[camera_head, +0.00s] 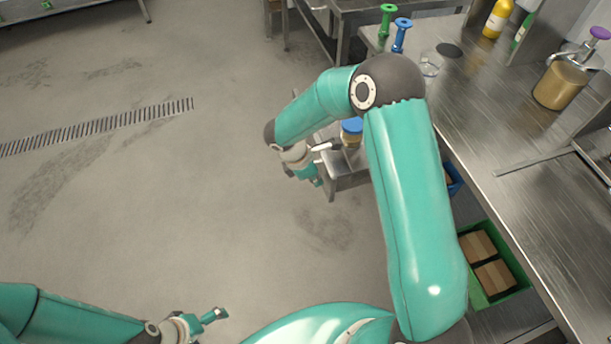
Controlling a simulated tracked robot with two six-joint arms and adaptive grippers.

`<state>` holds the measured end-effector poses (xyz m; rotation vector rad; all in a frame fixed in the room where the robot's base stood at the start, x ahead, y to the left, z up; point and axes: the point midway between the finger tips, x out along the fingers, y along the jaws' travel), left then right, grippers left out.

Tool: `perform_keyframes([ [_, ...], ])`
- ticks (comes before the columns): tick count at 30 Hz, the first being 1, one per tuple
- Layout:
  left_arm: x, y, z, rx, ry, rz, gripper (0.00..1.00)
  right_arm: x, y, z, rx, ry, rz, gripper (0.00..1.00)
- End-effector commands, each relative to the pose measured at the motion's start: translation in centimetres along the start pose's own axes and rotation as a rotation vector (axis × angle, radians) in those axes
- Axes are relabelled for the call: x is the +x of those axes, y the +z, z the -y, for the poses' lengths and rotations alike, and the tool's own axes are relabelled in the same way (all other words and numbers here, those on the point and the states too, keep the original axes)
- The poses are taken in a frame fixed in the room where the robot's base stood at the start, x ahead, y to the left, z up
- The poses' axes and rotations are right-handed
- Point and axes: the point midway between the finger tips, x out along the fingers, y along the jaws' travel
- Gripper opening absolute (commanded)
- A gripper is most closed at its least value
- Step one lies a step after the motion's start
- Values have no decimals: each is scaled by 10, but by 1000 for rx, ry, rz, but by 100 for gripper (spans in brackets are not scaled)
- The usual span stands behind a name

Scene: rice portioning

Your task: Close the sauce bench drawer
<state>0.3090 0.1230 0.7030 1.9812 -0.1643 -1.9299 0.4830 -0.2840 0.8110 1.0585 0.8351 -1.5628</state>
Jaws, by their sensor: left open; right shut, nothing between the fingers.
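The sauce bench drawer (348,181) is a metal drawer pulled out from the right-hand bench. It shows behind my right forearm, which hides part of it. A jar with a blue lid (351,127) is inside it. My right gripper (316,178) is shut and empty at the drawer's left, front end. I cannot tell whether it touches the drawer front. My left gripper (219,315) is open and empty, low over the floor at the bottom of the view, well away from the drawer.
A green crate (499,296) with brown boxes sits below. The floor (200,210) to the left is clear.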

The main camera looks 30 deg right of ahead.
Motion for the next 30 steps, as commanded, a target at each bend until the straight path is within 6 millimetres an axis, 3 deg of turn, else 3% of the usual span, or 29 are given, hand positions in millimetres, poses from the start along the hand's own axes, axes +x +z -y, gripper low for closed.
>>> perform_keyframes([
  [17,1,0,0,0,0,0,96,4,8,0,2,-1,-1,0],
  [23,6,0,2,0,0,0,96,13,28,0,4,0,0,0],
  [30,14,0,5,0,0,0,96,31,72,-3,-5,3,1,0],
])
